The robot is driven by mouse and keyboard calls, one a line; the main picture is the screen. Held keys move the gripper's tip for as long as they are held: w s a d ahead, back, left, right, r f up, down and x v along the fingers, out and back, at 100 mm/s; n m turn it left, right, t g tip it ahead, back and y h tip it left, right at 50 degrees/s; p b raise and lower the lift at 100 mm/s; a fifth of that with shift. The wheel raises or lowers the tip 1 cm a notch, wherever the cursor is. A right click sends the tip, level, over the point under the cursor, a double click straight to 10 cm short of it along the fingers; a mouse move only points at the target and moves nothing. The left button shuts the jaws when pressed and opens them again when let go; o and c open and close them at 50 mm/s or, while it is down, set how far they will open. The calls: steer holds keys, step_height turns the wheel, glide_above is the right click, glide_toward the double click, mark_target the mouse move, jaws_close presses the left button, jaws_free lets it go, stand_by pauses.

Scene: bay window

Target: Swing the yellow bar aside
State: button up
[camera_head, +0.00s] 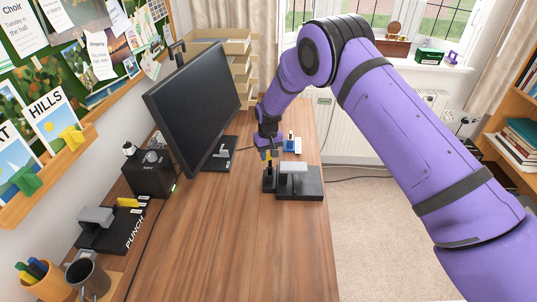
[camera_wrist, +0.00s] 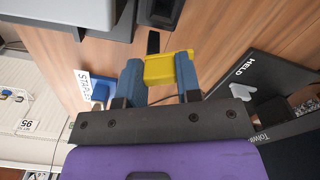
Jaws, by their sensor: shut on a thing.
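My gripper (camera_head: 268,154) is at the far right part of the desk, just beyond a black device (camera_head: 310,190) with a grey top piece (camera_head: 293,167). In the wrist view its two blue-grey fingers (camera_wrist: 160,72) are shut on the yellow bar (camera_wrist: 168,68), which lies between them. A small black post (camera_wrist: 153,42) shows just past the bar. The bar's join to the device is not clear. Another yellow piece (camera_head: 128,202) sits on the black punch (camera_head: 115,235) at the left of the desk, away from my gripper.
A monitor (camera_head: 195,105) stands left of my gripper; its black foot (camera_head: 226,160) carries a small grey piece. A blue and white item (camera_head: 291,142) is close on the right. A black box (camera_head: 150,172) and cups (camera_head: 88,277) are at the left. The desk's front middle is clear.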

steer(key=shift+w+m, duration=0.15)
steer(key=shift+m, duration=1.85)
steer(key=o, duration=0.9)
step_height(320, 180, up, 11)
steer(key=shift+f, duration=0.1)
